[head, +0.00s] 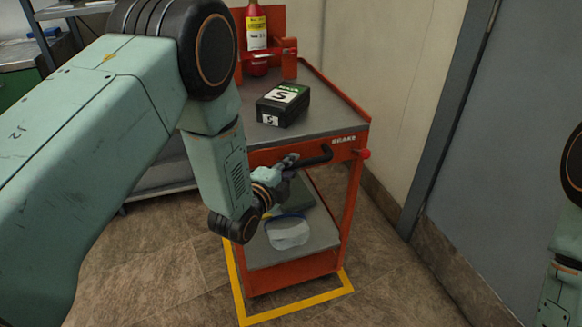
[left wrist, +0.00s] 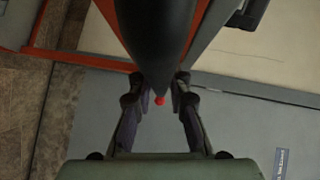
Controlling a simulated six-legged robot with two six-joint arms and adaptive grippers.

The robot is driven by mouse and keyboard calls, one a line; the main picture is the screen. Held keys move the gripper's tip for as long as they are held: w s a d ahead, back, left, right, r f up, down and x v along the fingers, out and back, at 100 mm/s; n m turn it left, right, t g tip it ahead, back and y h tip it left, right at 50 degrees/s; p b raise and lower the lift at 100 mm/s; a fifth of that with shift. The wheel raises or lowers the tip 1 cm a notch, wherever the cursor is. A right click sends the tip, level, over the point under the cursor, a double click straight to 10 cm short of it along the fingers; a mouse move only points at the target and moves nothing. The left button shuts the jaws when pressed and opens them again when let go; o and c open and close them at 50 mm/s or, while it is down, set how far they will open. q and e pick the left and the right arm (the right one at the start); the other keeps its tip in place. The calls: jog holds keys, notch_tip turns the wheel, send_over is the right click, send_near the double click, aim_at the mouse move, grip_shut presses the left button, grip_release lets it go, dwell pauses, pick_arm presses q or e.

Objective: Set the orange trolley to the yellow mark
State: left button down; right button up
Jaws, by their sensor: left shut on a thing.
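The orange trolley (head: 357,190) has a grey top, a lower shelf and a black handle (head: 318,157) on its front. My left gripper (head: 288,163) is shut on the handle. In the left wrist view the dark handle (left wrist: 158,35) runs between the fingers of my left gripper (left wrist: 160,105). The yellow mark (head: 300,309) is a taped outline on the floor; its left and front lines show around the trolley's base. A strip of floor shows between the base and the front line. The mark's back is hidden. My right gripper is out of view.
A black box (head: 283,105) and a red bottle (head: 256,35) in a holder are on the trolley top. A clear bag (head: 287,231) lies on the lower shelf. A wall (head: 395,95) and grey door (head: 500,150) stand to the right. The front floor is clear.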

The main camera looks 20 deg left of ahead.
pick_arm(q)
jog(key=shift+w+a, duration=0.1)
jog(key=c, duration=1.6)
grip_release()
jog(key=shift+c, duration=0.2)
jog(key=o, duration=0.4)
jog(key=shift+r, duration=0.1)
jog(key=v, duration=1.2)
